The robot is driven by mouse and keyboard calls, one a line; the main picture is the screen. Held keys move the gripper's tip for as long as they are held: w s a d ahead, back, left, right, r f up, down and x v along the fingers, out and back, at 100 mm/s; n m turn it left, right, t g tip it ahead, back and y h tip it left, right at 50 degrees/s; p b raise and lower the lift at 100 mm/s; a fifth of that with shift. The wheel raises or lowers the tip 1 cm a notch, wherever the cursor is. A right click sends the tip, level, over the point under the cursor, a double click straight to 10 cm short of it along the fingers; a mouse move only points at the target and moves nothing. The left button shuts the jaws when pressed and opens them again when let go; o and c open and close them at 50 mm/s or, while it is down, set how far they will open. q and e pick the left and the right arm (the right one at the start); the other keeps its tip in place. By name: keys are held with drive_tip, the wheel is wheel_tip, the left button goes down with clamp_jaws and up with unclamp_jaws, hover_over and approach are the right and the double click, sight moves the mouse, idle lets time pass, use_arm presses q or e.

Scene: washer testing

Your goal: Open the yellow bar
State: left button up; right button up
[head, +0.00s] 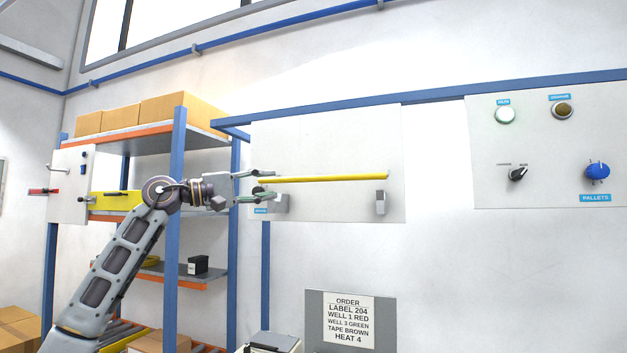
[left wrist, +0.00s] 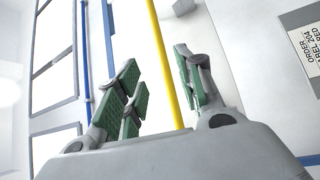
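The yellow bar (head: 330,179) is a long thin rod lying nearly level across a white wall panel (head: 340,140). Its right end is near a small grey bracket (head: 380,202), and a grey block (head: 279,204) sits below its left end. My left gripper (head: 262,186) is open at the left end of the bar, one finger above and one below. In the left wrist view the bar (left wrist: 168,60) runs between the green-padded fingers (left wrist: 165,92), with gaps on both sides. Whether the bar touches a pad cannot be told. My right gripper is not in view.
A second panel (head: 550,140) with knobs and buttons hangs at the right. A shelf rack (head: 178,150) with cardboard boxes (head: 160,110) stands behind my left arm. A grey order sign (head: 350,320) stands below. The wall right of the bar is clear.

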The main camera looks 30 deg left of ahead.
sight(308, 178)
use_arm(q)
drive_tip(key=shift+p+x, duration=1.5)
drive_tip(key=shift+x, duration=1.3)
drive_tip(key=shift+p+x, duration=0.9)
drive_tip(key=shift+x, duration=1.05)
drive_tip(key=shift+p+x, duration=0.7)
drive_tip(key=shift+x, duration=0.85)
drive_tip(key=shift+w+d+r, duration=0.1)
drive_tip(key=shift+w+d, duration=0.25)
drive_tip(key=shift+w, duration=0.2)
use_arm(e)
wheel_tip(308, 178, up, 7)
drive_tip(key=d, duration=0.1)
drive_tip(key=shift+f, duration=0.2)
